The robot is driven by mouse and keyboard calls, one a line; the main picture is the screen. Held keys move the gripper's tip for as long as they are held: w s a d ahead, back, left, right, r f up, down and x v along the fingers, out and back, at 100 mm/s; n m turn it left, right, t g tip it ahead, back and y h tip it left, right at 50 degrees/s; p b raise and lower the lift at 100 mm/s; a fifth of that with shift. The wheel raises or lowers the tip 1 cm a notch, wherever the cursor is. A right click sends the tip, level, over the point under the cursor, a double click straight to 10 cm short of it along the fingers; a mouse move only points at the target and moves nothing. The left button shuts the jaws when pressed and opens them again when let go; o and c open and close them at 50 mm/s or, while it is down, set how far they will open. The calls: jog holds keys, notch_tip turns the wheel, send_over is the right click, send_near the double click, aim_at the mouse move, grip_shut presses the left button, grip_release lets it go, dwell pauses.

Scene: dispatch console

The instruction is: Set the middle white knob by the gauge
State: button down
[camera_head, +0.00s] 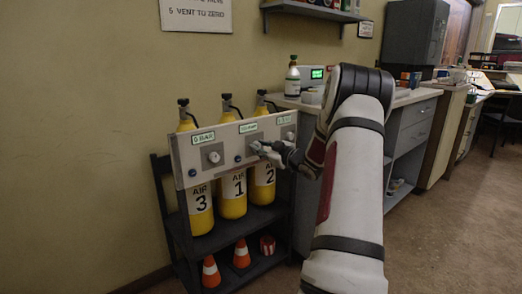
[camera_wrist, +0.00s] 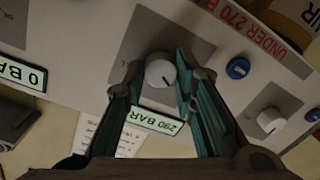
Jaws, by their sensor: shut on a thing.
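The middle white knob (camera_wrist: 160,73) sits on the pale panel (camera_head: 182,163). It is round, with a dark pointer mark. My gripper (camera_wrist: 160,78) is shut on it, one finger on each side. In the head view my gripper (camera_head: 266,149) reaches the panel from the right and mostly hides this knob. The middle gauge (camera_wrist: 154,121) is a lit green display, upside down in the wrist view; it seems to read 290 BAR. It also shows small in the head view (camera_head: 248,128).
The left knob (camera_head: 214,157) sits under a gauge (camera_head: 203,138) reading 0 BAR. Red lettering (camera_wrist: 243,27) begins "UNDER 270". Yellow cylinders (camera_head: 233,206) stand behind the panel; a counter (camera_head: 415,96) is at right.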

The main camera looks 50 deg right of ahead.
dwell(0.3)
jog(key=c, duration=1.3)
grip_release()
jog(key=shift+s, duration=0.1)
jog(key=v, duration=1.2)
